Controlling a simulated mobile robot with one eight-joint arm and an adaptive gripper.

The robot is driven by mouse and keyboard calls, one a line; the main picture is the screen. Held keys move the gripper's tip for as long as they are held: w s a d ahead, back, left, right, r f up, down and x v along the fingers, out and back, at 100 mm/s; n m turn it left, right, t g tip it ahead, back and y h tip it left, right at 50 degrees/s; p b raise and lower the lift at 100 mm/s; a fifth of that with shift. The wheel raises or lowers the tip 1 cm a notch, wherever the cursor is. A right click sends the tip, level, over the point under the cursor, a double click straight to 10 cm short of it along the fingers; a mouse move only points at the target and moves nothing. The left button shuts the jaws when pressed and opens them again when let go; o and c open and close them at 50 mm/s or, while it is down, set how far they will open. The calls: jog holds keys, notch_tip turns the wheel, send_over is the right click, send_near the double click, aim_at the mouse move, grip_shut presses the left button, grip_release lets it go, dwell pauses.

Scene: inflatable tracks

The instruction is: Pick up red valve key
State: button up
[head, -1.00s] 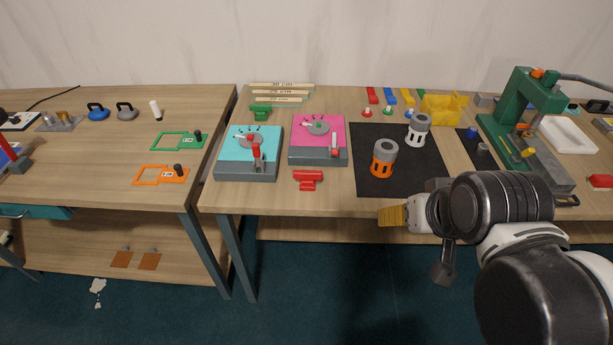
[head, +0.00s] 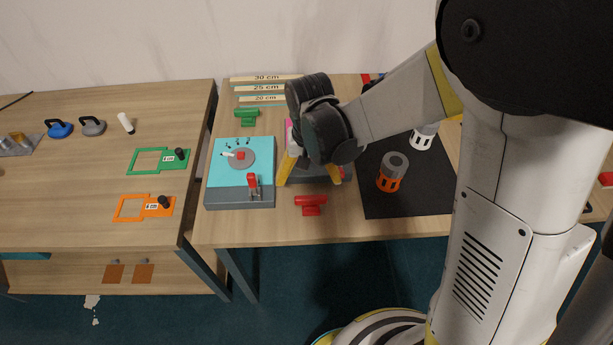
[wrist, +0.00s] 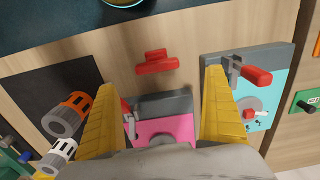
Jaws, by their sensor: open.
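The red valve key (head: 311,204), a small T-shaped piece, lies on the table near its front edge, in front of the pink-topped box. It also shows in the wrist view (wrist: 156,63), past the fingertips and between their lines. My gripper (head: 310,180) points down over the pink-topped box, its yellow fingers spread wide. In the wrist view my gripper (wrist: 161,82) is open and empty, with the pink-topped box (wrist: 165,128) showing between the fingers. In the head view my gripper and arm hide much of that box.
A turquoise-topped box (head: 262,150) with a red-handled clamp stands to the left. A green key-like piece (head: 247,116) lies behind it. A black mat (head: 400,204) with an orange-and-grey cylinder (head: 391,172) is at the right. Bare table surrounds the red key.

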aim_at(311, 197)
notch_tip(311, 197, down, 4)
jog(key=shift+s+f+b, duration=0.1)
jog(key=shift+b, duration=0.45)
jog(key=shift+w+d+f+b, duration=0.2)
jog(key=shift+f+b, duration=0.3)
jog(key=shift+f, duration=0.9)
jog(key=shift+w+d+f+b, duration=0.15)
jog(key=shift+f+b, duration=0.35)
jog(key=shift+f, duration=0.85)
jog(key=shift+s+r, duration=0.1)
jog(key=shift+s, duration=0.05)
jog(key=c, duration=1.2)
